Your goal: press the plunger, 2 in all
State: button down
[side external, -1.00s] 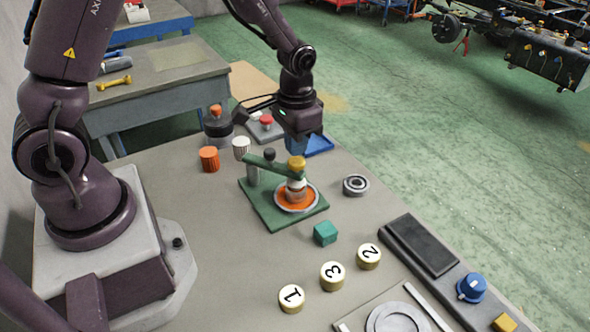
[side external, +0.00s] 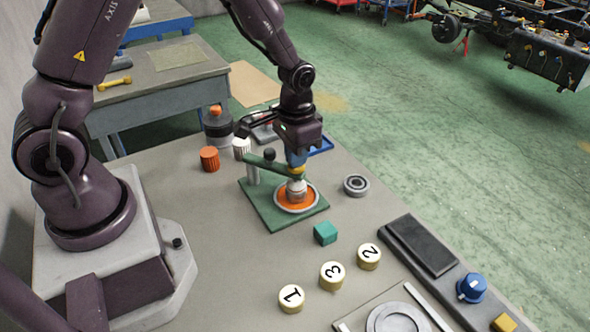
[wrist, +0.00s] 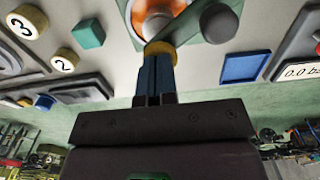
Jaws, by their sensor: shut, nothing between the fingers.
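The plunger is a press on a green base (side external: 260,212), with a green lever arm (side external: 268,163), a yellow cap (side external: 297,171) and a grey-white body (side external: 296,190) over an orange disc in a pale ring (side external: 280,204). My gripper (side external: 297,158) is shut and empty, pointing down with its blue fingertips at the top of the yellow cap. In the wrist view the blue fingers (wrist: 156,75) meet the yellow cap (wrist: 159,48), and they look in contact. The fingers hide part of the cap.
A teal cube (side external: 325,233), a bearing ring (side external: 356,185) and numbered round buttons (side external: 332,275) lie in front and to the right. An orange ribbed cap (side external: 209,159) and a dark bottle (side external: 218,128) stand behind left. A black pad (side external: 418,246) and blue knob (side external: 472,288) lie right.

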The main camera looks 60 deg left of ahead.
jog(key=shift+r, duration=1.55)
jog(key=shift+r, duration=2.55)
jog(key=s+d+r+t, duration=0.2)
jog(key=s+r+t, duration=0.3)
jog(key=s+r, duration=1.1)
jog(key=shift+s+t, duration=0.2)
jog(key=shift+t, duration=0.1)
